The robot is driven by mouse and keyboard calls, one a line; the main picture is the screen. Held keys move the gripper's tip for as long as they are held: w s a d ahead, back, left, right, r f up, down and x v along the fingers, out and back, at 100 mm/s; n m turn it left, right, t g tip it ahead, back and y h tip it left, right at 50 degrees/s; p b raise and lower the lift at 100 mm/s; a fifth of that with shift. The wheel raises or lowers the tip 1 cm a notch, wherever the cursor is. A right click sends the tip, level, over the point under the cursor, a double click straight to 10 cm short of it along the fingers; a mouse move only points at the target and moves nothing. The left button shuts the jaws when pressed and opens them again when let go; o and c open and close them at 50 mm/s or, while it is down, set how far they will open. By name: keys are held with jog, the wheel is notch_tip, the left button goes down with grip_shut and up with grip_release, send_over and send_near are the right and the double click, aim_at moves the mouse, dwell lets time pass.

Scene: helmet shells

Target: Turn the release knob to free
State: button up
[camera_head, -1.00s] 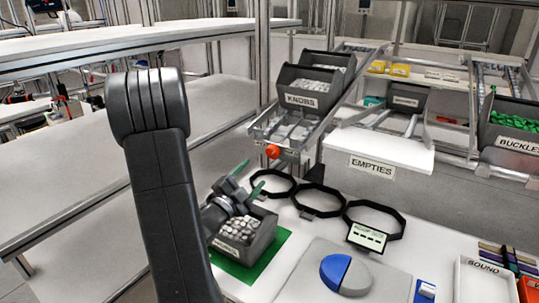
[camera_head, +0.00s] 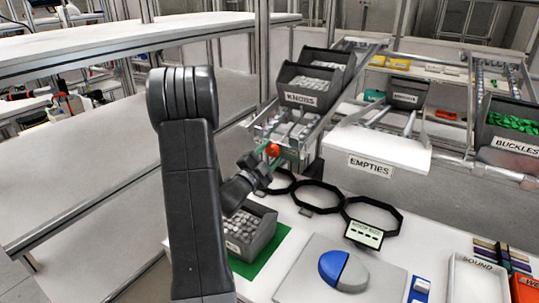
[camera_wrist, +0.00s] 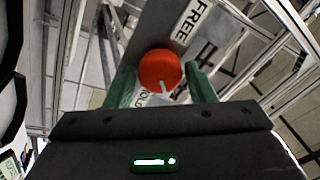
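The release knob is a round orange-red knob (camera_wrist: 160,70) with a white pointer line at its lower edge. In the wrist view the line points down, slightly right, toward the partly covered HOLD label (camera_wrist: 150,99). The FREE label (camera_wrist: 194,20) is above and right of the knob. My gripper (camera_wrist: 163,82) is open, with one green finger on each side of the knob and small gaps visible. In the head view the knob (camera_head: 272,150) sits at the front of the KNOBS rack, with my gripper (camera_head: 268,157) at it.
The KNOBS bin (camera_head: 310,88) stands on the sloped rack behind the knob. Below my gripper are a grey bin of pale parts (camera_head: 262,238) on a green mat and several black rings (camera_head: 318,197). The EMPTIES shelf (camera_head: 385,150) is to the right.

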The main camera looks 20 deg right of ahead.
jog(key=c, duration=0.6)
jog(key=shift+f+n+b, duration=0.1)
jog(key=shift+n+b, duration=0.3)
jog(key=shift+b, duration=0.1)
jog(key=shift+n+b, duration=1.2)
jog(key=shift+n, duration=0.2)
jog(key=shift+n+b, duration=1.05)
jog(key=shift+n, duration=1.15)
jog(key=shift+n+t, duration=0.3)
jog(key=shift+n, duration=2.5)
jog(key=shift+n+y, duration=0.3)
jog(key=shift+n, duration=2.3)
